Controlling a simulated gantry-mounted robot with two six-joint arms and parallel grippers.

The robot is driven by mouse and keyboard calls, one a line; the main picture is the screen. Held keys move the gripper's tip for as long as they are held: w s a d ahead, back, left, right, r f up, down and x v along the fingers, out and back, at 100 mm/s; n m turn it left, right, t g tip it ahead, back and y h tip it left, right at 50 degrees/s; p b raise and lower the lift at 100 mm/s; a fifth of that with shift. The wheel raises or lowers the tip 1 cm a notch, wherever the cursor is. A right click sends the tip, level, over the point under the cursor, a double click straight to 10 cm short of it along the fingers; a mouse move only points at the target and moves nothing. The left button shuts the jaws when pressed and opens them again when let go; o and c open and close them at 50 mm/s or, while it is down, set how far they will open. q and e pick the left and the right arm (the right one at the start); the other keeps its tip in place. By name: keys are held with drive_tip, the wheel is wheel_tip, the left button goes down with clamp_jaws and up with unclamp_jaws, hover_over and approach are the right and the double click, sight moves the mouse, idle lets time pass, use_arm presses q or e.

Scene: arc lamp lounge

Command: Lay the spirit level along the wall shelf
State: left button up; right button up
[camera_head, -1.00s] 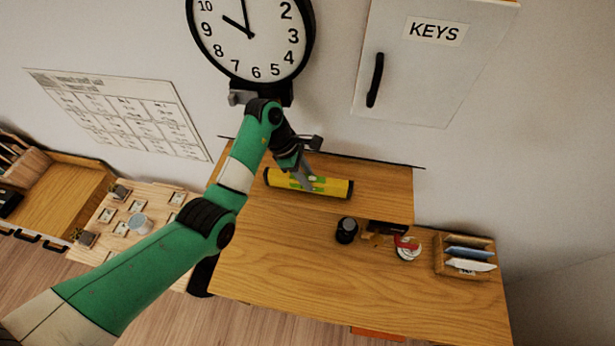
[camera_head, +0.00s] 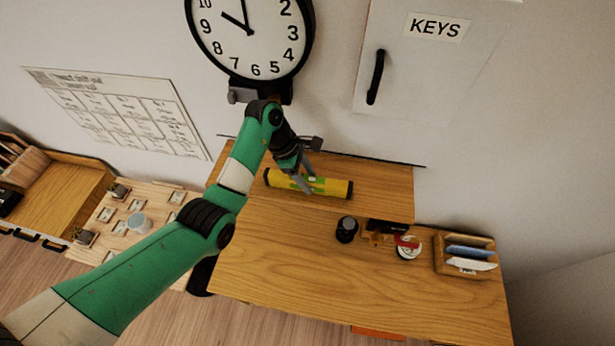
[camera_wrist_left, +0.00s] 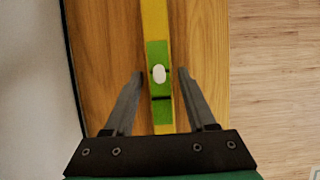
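The yellow spirit level (camera_head: 334,188), with black end caps and a green middle, lies on the wooden wall shelf (camera_head: 385,180). It runs roughly along the shelf's length. My left gripper (camera_head: 306,182) is at the level's middle. In the left wrist view the level (camera_wrist_left: 155,25) runs between the two spread fingers of my left gripper (camera_wrist_left: 160,85), with a gap on each side. The fingers are open and touch nothing that I can see. The shelf (camera_wrist_left: 205,50) shows on both sides of the level. My right gripper is not in view.
Below the shelf, a wooden surface (camera_head: 300,265) holds a dark jar (camera_head: 346,230), a small round tin (camera_head: 409,248) and a letter holder (camera_head: 462,262). A wall clock (camera_head: 250,40) and a KEYS cabinet (camera_head: 430,70) hang above. The surface's front part is clear.

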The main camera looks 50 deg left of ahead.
use_arm(q)
drive_tip(key=shift+o, duration=0.6)
drive_tip(key=shift+r, duration=0.15)
drive_tip(key=v, duration=0.3)
drive_tip(key=p+v, duration=0.7)
drive_tip(key=shift+r, duration=0.25)
drive_tip(key=shift+s+a+r+p, duration=0.2)
drive_tip(key=shift+a+r+p, duration=0.1)
drive_tip(key=shift+p, duration=0.2)
